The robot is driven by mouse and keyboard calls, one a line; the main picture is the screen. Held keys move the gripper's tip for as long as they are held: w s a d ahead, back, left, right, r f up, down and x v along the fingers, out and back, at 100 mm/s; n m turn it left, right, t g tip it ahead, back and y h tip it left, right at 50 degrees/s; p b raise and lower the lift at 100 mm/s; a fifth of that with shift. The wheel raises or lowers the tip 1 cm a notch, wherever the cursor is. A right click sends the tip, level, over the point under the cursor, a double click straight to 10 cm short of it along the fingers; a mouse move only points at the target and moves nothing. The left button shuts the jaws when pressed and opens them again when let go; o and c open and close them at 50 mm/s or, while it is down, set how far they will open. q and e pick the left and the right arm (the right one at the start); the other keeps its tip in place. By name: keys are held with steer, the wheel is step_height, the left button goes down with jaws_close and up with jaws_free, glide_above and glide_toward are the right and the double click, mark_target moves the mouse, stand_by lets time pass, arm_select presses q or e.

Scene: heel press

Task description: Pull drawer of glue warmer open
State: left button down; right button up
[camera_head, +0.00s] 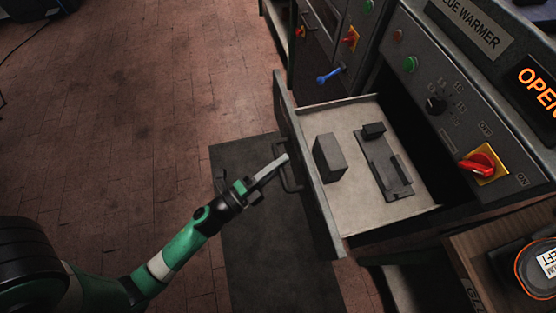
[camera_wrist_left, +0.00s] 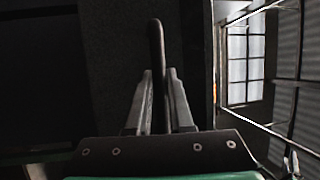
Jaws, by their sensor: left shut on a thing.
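The glue warmer (camera_head: 470,95) stands at the upper right, with an orange "OPEN" display on its panel. Its drawer (camera_head: 355,215) is pulled out to the left, and its light inner floor shows. My left gripper (camera_head: 284,160) is at the dark bar handle (camera_head: 292,183) on the drawer's front panel (camera_head: 318,205). In the left wrist view its two grey fingers (camera_wrist_left: 160,85) are shut with the dark handle (camera_wrist_left: 156,45) between them. My right gripper is in neither view.
Inside the drawer are a grey block (camera_head: 329,157) and a grey fixture (camera_head: 385,165) with raised ends. A red rotary switch (camera_head: 482,163) sits on the warmer's panel. A wooden surface (camera_head: 480,262) is at lower right.

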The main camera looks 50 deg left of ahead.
arm_select(q)
steer(key=shift+s+a, duration=0.1)
steer(key=shift+s, duration=0.15)
steer(key=shift+w, duration=0.1)
steer(key=c, duration=0.8)
jaws_free()
steer(key=s+f+p, duration=0.1)
steer(key=s+f, duration=0.1)
steer(key=s, duration=0.9)
steer(key=shift+s, duration=0.3)
